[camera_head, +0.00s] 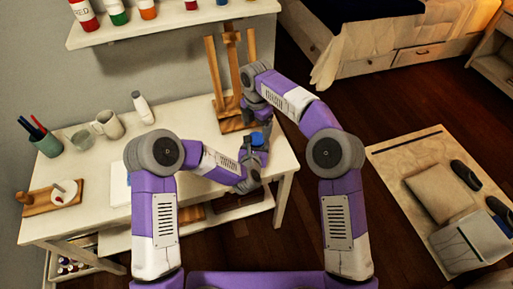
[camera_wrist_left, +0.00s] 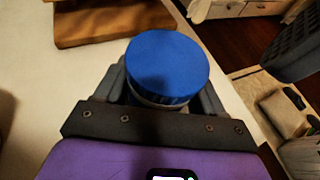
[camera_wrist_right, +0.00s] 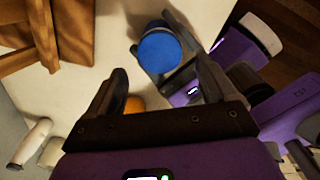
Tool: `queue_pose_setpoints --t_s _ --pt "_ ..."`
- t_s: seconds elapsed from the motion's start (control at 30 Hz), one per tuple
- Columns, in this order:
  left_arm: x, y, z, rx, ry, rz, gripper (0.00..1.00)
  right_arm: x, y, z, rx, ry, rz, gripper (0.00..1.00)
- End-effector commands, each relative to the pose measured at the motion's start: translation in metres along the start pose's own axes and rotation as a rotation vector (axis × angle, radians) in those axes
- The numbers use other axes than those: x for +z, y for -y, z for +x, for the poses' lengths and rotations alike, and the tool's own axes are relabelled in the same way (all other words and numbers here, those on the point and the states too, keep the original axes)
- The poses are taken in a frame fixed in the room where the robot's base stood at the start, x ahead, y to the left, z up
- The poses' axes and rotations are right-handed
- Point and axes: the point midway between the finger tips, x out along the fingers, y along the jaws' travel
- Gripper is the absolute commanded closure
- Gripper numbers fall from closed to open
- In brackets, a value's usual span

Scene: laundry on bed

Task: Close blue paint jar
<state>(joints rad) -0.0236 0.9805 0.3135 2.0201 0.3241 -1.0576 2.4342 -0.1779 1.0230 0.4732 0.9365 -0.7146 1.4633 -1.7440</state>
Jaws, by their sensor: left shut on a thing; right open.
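The blue paint jar (camera_head: 258,139) is upright in my left gripper (camera_head: 257,147), near the right end of the white table. Its blue lid (camera_wrist_left: 167,65) rests on top, with a pale rim below it in the left wrist view; I cannot tell whether it is tight. The left fingers close around the jar's body. The blue lid also shows in the right wrist view (camera_wrist_right: 160,52), beyond my right gripper (camera_wrist_right: 160,80). The right gripper is open and apart from the lid, above the jar in the head view.
A wooden easel (camera_head: 226,85) stands just behind the grippers. A mug (camera_head: 107,124), glass (camera_head: 82,141), white bottle (camera_head: 143,107) and brush cup (camera_head: 46,143) stand at the table's left. A small orange thing (camera_wrist_right: 134,104) shows between the right fingers, partly hidden.

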Motion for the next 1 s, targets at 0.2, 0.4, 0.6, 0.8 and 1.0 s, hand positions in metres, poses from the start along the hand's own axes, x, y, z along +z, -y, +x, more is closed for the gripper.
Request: queue_pose_setpoints --t_s 0.2,0.4,0.6,0.8,1.0 --pt "0.001 0.0 0.0 -0.001 0.001 0.0 1.0 -0.001 -0.002 -0.019 0.004 -0.001 -0.165 0.15" --pt "0.001 0.001 0.0 -0.001 0.001 0.0 1.0 0.0 -0.001 -0.033 0.001 -0.001 -0.285 0.15" --pt "0.001 0.0 0.0 -0.001 0.001 0.0 1.0 0.0 0.0 -0.034 0.0 0.0 -0.294 0.15" --pt "0.001 0.0 0.0 -0.001 0.001 0.0 1.0 0.0 0.0 -0.03 -0.001 0.0 -0.292 0.15" --pt "0.001 0.0 0.0 -0.001 0.002 0.0 1.0 0.0 0.001 -0.004 -0.003 -0.002 -0.293 0.15"
